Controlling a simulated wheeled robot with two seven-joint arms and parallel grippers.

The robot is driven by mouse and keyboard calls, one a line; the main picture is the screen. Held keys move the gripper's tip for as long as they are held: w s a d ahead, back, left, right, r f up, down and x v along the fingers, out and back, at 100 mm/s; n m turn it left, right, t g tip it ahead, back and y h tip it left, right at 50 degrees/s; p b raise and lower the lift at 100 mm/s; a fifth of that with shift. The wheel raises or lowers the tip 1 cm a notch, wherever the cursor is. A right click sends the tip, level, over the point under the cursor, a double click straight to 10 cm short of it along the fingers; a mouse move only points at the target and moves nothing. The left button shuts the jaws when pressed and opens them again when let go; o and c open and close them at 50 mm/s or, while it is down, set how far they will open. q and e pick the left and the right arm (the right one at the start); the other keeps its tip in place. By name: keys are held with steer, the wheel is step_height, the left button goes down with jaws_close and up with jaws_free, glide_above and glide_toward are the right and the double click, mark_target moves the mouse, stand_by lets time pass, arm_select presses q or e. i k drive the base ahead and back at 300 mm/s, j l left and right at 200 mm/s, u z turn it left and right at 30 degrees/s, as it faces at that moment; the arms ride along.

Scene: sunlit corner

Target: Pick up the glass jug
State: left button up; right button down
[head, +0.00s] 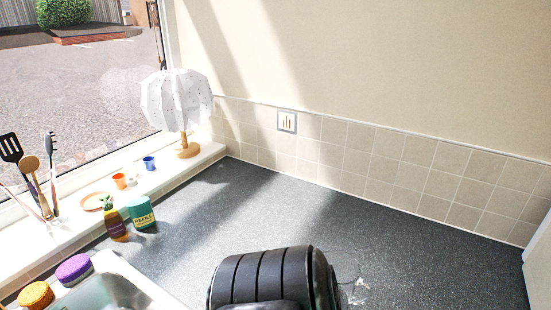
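A clear glass object, which looks like the glass jug (356,289), stands on the dark speckled countertop (430,265) at the bottom of the head view, right of centre. It is see-through and partly hidden behind a black ribbed part of my own arm, so its full shape and handle cannot be made out. I cannot tell which arm this part belongs to, or whether it touches the glass. No gripper fingers show in the view.
A white lamp (176,100) stands on the windowsill, with small cups and utensils to its left. A green container (141,213) and a brown bottle (113,222) stand by the sink (125,270). A tiled wall (400,170) bounds the back. The middle counter is clear.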

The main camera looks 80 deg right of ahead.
mark_target(347, 270)
steer(key=z, duration=0.5)
steer(key=k+z, duration=0.1)
steer(key=z, duration=0.35)
steer(key=l+z, duration=0.1)
steer(key=z, duration=0.85)
steer(key=l+z, duration=0.15)
steer(key=z, duration=0.35)
steer(key=l+z, duration=0.1)
steer(key=z, duration=0.4)
steer(key=k, duration=0.05)
